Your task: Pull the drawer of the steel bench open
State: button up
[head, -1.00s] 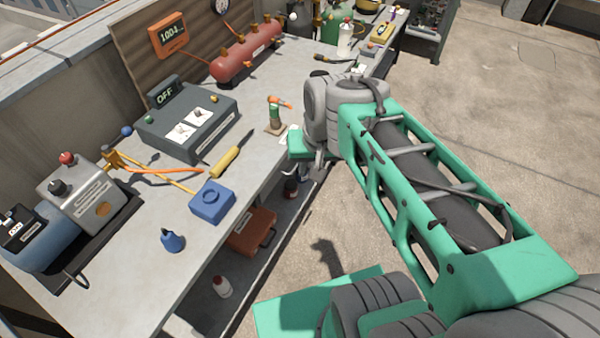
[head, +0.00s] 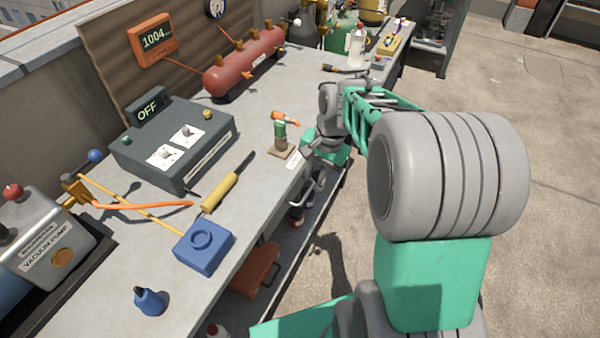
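The steel bench (head: 140,255) runs from the lower left to the upper right, with a grey top and an open lower shelf. Its drawer front cannot be made out; the bench edge and my arm hide that side. My gripper (head: 308,188) is at the bench's front edge, beside a small green and orange tool on a brown base (head: 281,142). Grey finger-like parts hang just below the top's edge there. They are small and partly covered, so I cannot tell whether they are open, shut or touching a handle.
An orange case (head: 256,269) lies on the lower shelf. The floor at right is clear.

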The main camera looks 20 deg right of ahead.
aim_at(307, 192)
jog(key=f, duration=0.2)
jog(key=w+f, duration=0.1)
jog(key=f, duration=0.2)
jog(key=w+a+f, duration=0.1)
jog(key=f, duration=0.1)
jog(key=shift+f+b, duration=0.35)
jog(key=shift+f, duration=0.05)
jog(key=shift+c, duration=0.4)
grip_shut()
dwell(0.6)
